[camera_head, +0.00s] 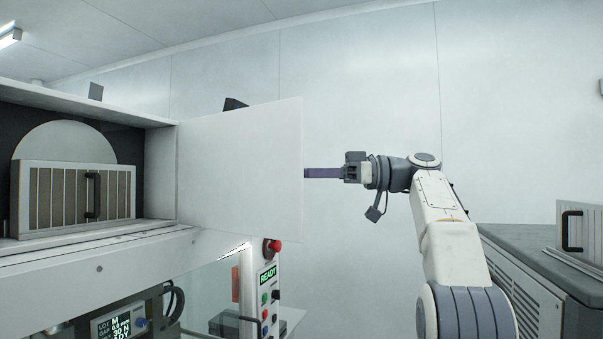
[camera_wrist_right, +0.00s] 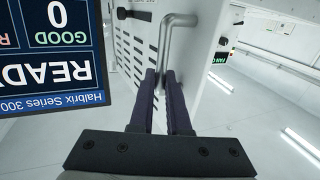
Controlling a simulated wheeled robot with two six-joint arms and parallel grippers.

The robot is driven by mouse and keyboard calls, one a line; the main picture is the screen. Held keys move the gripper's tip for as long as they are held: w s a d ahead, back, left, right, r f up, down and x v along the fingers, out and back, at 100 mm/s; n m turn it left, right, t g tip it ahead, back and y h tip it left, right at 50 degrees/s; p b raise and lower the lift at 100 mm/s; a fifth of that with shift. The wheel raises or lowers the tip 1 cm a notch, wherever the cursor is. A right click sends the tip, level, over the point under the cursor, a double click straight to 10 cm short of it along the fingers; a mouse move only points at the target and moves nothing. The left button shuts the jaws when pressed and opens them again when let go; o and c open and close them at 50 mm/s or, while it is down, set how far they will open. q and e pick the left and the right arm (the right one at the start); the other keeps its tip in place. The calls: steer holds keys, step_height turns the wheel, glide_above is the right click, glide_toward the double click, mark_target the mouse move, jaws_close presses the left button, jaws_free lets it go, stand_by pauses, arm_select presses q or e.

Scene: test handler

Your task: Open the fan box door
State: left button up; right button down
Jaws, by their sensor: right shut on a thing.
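The fan box door (camera_head: 240,160) is a white panel standing open, swung out to the right from the box (camera_head: 160,180). My right gripper (camera_head: 310,173) reaches in from the right, and its purple fingers pass behind the door's free edge. In the right wrist view, the fingers (camera_wrist_right: 167,90) are shut on the door's silver bar handle (camera_wrist_right: 168,45). The door's face shows at its side in that view (camera_wrist_right: 198,45). The handle is hidden behind the door in the head view. My left gripper is in neither view.
Inside the open box, a striped filter-like panel (camera_head: 60,197) with a black handle stands before a pale disc (camera_head: 65,143). Below the door are a red button (camera_head: 272,246) and a READY panel (camera_head: 267,290). A grey cabinet (camera_head: 530,270) stands at right. A screen (camera_wrist_right: 55,60) shows in the wrist view.

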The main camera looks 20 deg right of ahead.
steer(key=c, duration=1.1)
jaws_free()
steer(key=shift+w+a, duration=0.1)
steer(key=shift+w, duration=0.05)
steer(key=shift+o, duration=0.2)
steer(key=shift+w+a, duration=0.1)
steer(key=p+v, duration=0.2)
steer(key=v, duration=0.9)
steer(key=shift+a+f, duration=0.1)
steer(key=shift+f, duration=0.05)
